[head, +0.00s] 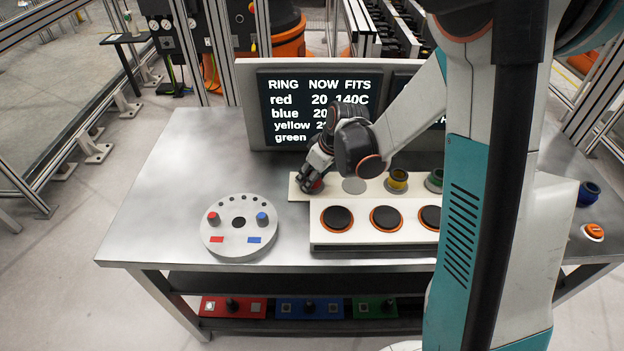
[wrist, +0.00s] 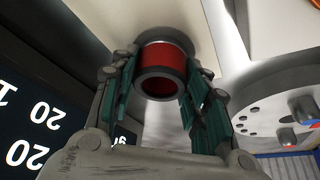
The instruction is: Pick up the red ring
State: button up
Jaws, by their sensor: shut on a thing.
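The red ring (wrist: 162,58) sits between the two fingers of my gripper (wrist: 160,80) in the wrist view, over a dark round patch on the white tray. In the head view my gripper (head: 312,184) points down at the left end of the white ring tray (head: 298,192). Only a small bit of the red ring (head: 314,185) shows there, the rest hidden by the fingers. My gripper is shut on the red ring. I cannot tell whether the ring still touches the tray.
A yellow ring (head: 397,181) and a green ring (head: 434,180) stand on the tray, right of a bare grey disc (head: 354,186). Three dark heater plates (head: 386,219) lie in front. A round fixture (head: 238,228) is left. A screen (head: 320,108) stands behind. A blue ring (head: 588,194) lies far right.

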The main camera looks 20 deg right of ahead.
jog(key=shift+r, duration=0.1)
jog(key=shift+c, duration=0.2)
notch_tip(320, 180, up, 23)
jog(key=p, duration=0.9)
